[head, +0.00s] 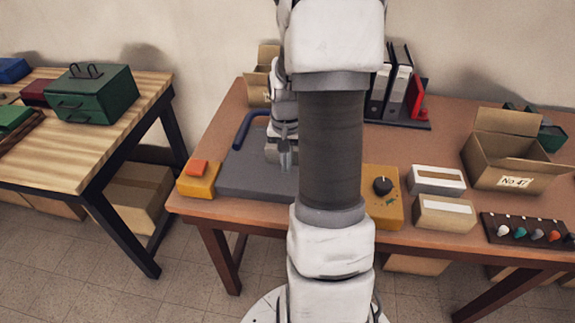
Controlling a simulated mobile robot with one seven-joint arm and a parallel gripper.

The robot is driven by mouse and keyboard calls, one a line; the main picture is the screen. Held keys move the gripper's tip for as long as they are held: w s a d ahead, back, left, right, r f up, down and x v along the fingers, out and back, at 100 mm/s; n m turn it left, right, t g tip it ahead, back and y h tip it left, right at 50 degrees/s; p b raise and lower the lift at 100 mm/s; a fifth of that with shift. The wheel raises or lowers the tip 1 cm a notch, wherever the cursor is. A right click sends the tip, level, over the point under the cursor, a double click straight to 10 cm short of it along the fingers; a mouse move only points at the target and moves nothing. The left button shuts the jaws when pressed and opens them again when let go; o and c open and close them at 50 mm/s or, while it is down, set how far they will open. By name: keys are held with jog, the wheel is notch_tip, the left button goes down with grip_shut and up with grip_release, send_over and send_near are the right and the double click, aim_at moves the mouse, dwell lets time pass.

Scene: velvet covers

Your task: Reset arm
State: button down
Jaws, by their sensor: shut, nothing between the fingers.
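My arm rises through the middle of the head view and hides part of the table behind it. My gripper (286,161) points down and is shut and empty, over the grey flat panel (240,178) on the brown table. I cannot tell whether the fingertips touch the panel. A dark blue bar handle (243,127) stands at the panel's back left.
A yellow box with an orange button (198,180) sits left of the panel; a yellow box with a black knob (383,188) sits right. Binders (390,85), an open carton (500,150) and a switch strip (525,232) stand further right. A wooden table (90,140) is at left.

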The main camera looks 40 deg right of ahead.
notch_tip(320, 180, up, 9)
jog(key=p, duration=0.1)
jog(key=shift+w+d, duration=0.15)
